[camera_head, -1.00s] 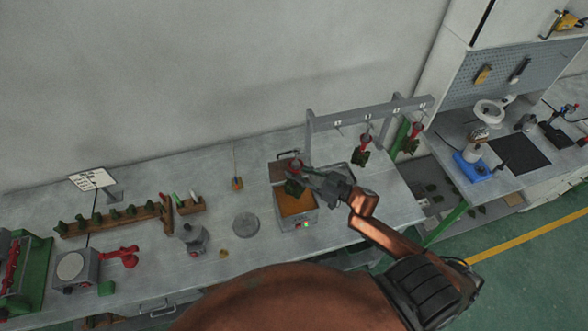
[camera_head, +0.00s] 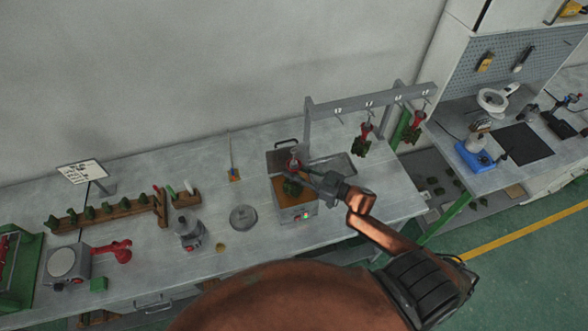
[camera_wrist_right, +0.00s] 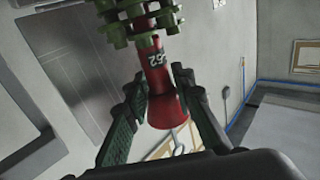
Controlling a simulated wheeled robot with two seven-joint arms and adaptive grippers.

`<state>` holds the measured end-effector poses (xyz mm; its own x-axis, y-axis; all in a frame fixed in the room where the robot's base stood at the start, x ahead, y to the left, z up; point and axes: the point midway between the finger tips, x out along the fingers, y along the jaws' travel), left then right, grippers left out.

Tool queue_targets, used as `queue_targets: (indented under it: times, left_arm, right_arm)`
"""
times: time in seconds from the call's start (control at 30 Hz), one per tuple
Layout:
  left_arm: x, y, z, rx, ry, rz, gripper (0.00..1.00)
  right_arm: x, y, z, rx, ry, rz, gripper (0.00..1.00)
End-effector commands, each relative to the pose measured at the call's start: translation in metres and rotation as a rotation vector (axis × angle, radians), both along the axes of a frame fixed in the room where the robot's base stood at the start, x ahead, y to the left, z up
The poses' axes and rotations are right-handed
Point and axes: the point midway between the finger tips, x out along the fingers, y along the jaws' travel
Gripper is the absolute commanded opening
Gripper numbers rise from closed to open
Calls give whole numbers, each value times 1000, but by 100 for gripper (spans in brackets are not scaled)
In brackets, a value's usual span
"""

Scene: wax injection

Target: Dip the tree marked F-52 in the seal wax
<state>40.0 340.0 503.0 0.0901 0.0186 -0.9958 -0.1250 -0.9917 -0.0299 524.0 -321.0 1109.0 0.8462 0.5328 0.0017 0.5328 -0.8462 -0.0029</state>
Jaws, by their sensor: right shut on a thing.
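My right gripper (camera_head: 305,171) is shut on the red cup (camera_head: 293,161) of a tree, with the green clusters (camera_head: 292,188) hanging below. In the right wrist view, the gripper's fingers (camera_wrist_right: 160,100) close around the red cup (camera_wrist_right: 160,85). White marking on it shows a 52; the letter is not clear. The seal wax pot (camera_head: 298,215) is a grey box of orange wax with a lit green light. The green clusters are over the wax, low in the pot's opening; I cannot tell whether they touch it. My left gripper is out of view.
A grey rack (camera_head: 345,104) behind right carries two hanging trees (camera_head: 362,142) (camera_head: 417,122). A grey tray (camera_head: 335,167) lies beside the pot. A round grey disc (camera_head: 243,217) and a small burner-like device (camera_head: 187,232) stand left of it.

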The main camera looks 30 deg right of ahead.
Motion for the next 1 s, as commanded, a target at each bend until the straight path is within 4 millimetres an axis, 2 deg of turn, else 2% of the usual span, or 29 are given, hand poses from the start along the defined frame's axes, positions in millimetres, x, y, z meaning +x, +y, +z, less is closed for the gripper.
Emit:
queue_targets:
  times: [0.5, 1.0]
  left_arm:
    - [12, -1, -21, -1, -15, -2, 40]
    - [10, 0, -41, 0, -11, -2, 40]
  right_arm:
    - [0, 0, -36, 1, 0, 0, 0]
    - [0, 0, -68, 1, -2, 1, 0]
